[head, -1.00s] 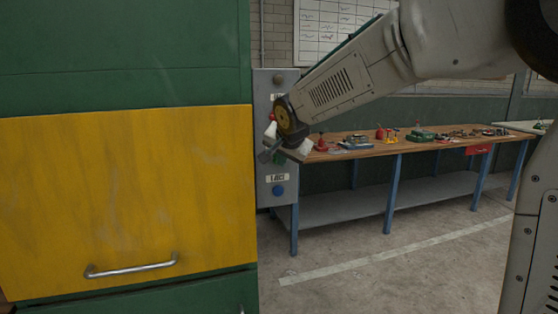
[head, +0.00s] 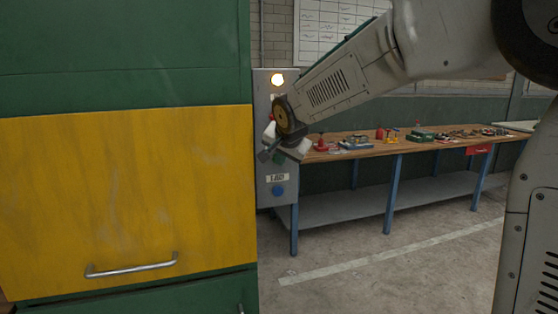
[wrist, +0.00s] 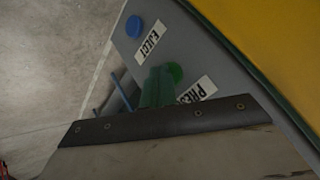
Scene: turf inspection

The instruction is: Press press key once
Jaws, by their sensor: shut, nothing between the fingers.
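A grey control panel (head: 264,185) stands at the right side of the green and yellow cabinet. A lamp (head: 278,80) at its top glows bright. The green press key (wrist: 176,71) shows in the wrist view beside a white label (wrist: 198,90) reading "PRES", the rest hidden. My gripper (head: 271,155) is shut and empty, in front of the panel at the key's height. In the wrist view its fingers reach toward the green key and partly cover that area. I cannot tell whether they touch the key.
A blue eject button (head: 278,190) with its label (head: 277,178) sits lower on the panel; it also shows in the wrist view (wrist: 134,26). A yellow cabinet front (head: 130,200) is close on the left. A workbench (head: 375,150) with small items stands behind on the right.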

